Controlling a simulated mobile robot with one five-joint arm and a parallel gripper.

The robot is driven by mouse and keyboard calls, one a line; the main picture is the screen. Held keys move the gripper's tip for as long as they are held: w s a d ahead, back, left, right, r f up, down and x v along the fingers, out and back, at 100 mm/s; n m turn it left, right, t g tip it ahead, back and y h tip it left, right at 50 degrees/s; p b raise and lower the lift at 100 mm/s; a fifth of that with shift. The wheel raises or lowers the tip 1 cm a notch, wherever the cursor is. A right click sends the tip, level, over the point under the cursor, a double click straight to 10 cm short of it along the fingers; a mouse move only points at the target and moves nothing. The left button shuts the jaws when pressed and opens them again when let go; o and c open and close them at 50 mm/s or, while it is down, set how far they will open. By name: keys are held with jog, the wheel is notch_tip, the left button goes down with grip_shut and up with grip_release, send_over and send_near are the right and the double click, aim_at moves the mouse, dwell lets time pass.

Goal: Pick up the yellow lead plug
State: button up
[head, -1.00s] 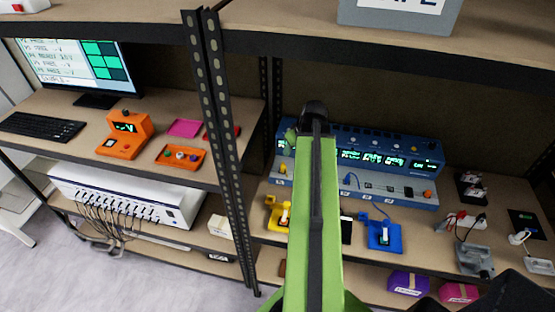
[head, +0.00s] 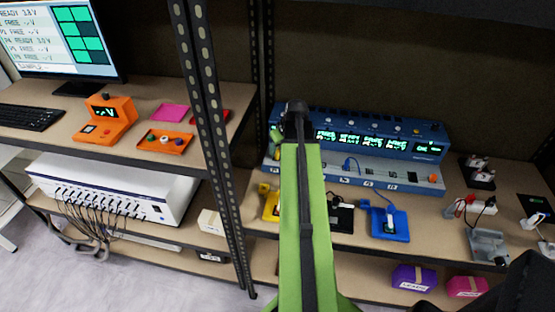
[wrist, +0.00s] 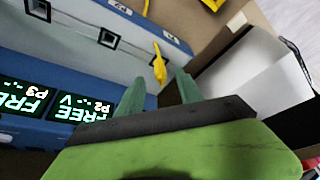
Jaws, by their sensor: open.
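The yellow lead plug (wrist: 159,66) shows in the wrist view, on the pale sloped front of the blue instrument (head: 380,172), by a square socket marking. My gripper (wrist: 158,90) is open and empty. Its two green fingers point toward the plug, which lies just beyond and between their tips, apart from them. In the head view, part of my gripper (head: 276,137) shows at the left end of the instrument.
A yellow stand (head: 271,207) and a blue stand (head: 390,224) sit on the shelf before the instrument. A black upright post (head: 208,110) stands left of my arm. A white box (wrist: 250,70) lies right of my fingers in the wrist view.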

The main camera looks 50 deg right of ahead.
aim_at(277, 159)
jog(key=b+x, duration=0.3)
jog(key=x, duration=0.2)
jog(key=shift+b, duration=0.4)
jog(key=shift+w+r, duration=0.1)
jog(key=shift+r, duration=0.1)
grip_shut()
